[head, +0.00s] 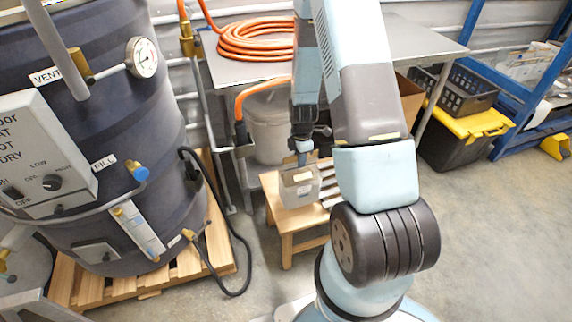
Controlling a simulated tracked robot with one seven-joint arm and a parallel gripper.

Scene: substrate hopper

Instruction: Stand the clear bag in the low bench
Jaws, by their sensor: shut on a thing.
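The clear bag (298,188) is a small greyish see-through pouch with a tan top and a pale label. My gripper (302,158) is shut on its top edge, and the bag hangs roughly upright below it. The bag is over the left part of the low bench (287,223), a small wooden stand with square legs. I cannot tell whether the bag's bottom touches the bench. Several grey bars show on the bench to the right of the bag. My arm hides the bench's right side.
A large dark tank (95,110) stands on a wooden pallet (215,243) at left. A black hose (243,262) lies on the floor between pallet and bench. A metal table (235,65) with a coiled orange hose (262,38) stands behind.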

